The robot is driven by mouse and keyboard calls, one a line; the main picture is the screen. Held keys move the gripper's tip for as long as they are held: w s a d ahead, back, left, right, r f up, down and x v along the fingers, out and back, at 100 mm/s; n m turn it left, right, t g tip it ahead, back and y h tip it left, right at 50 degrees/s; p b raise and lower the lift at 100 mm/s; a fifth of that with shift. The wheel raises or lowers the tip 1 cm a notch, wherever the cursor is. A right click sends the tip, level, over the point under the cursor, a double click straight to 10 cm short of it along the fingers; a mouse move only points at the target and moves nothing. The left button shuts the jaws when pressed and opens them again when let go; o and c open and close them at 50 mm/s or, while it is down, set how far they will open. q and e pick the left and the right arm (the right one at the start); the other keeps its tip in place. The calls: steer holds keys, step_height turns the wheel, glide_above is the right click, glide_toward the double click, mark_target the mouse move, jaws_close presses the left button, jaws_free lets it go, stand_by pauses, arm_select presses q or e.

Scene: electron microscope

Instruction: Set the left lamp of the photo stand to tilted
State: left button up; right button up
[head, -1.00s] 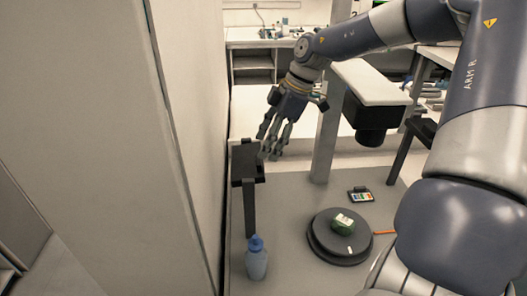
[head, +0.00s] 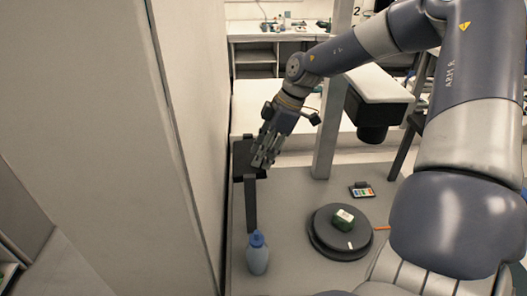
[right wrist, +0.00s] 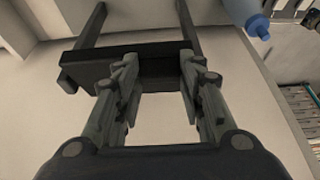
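The left lamp (head: 242,157) of the photo stand is a dark flat head on a black post, close to the pale wall at the left. My right gripper (head: 262,164) is at the right edge of the lamp head and covers part of it. In the right wrist view the dark lamp head (right wrist: 155,66) lies across the fingertips of my right gripper (right wrist: 158,62). The fingers are spread with a clear gap between them. I cannot tell whether they touch the lamp. My left gripper is out of view.
A blue-capped bottle (head: 257,255) stands in front of the lamp post. A black turntable (head: 329,246) carries a small green box (head: 344,218). A colour card (head: 361,191) lies behind it. A black camera (head: 373,118) hangs beside the grey column (head: 330,125). The wall (head: 190,120) is close at left.

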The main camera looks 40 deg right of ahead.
mark_target(249, 165)
steer(key=shift+w, duration=0.1)
steer(key=shift+w+a+r+g+h+b, duration=0.2)
steer(key=shift+w+a+g+h+b, duration=0.15)
steer(key=shift+g+h, duration=0.3)
steer(key=shift+w+a+r+g+h, duration=0.2)
steer(key=shift+a+g+h, duration=0.1)
steer(key=shift+g+h, duration=0.25)
steer(key=shift+w+a+r+g+h, duration=0.2)
steer(key=shift+a+g+h, duration=0.1)
steer(key=shift+h, duration=0.3)
steer(key=shift+w+a+f+g+h, duration=0.1)
steer(key=shift+w+a+g+h, duration=0.15)
steer(key=shift+g+h, duration=0.2)
steer(key=shift+w+a+g+h+b, duration=0.25)
steer(key=shift+g+h+b, duration=0.1)
steer(key=shift+h+b, duration=0.25)
steer(key=o, duration=1)
steer(key=shift+o, duration=0.2)
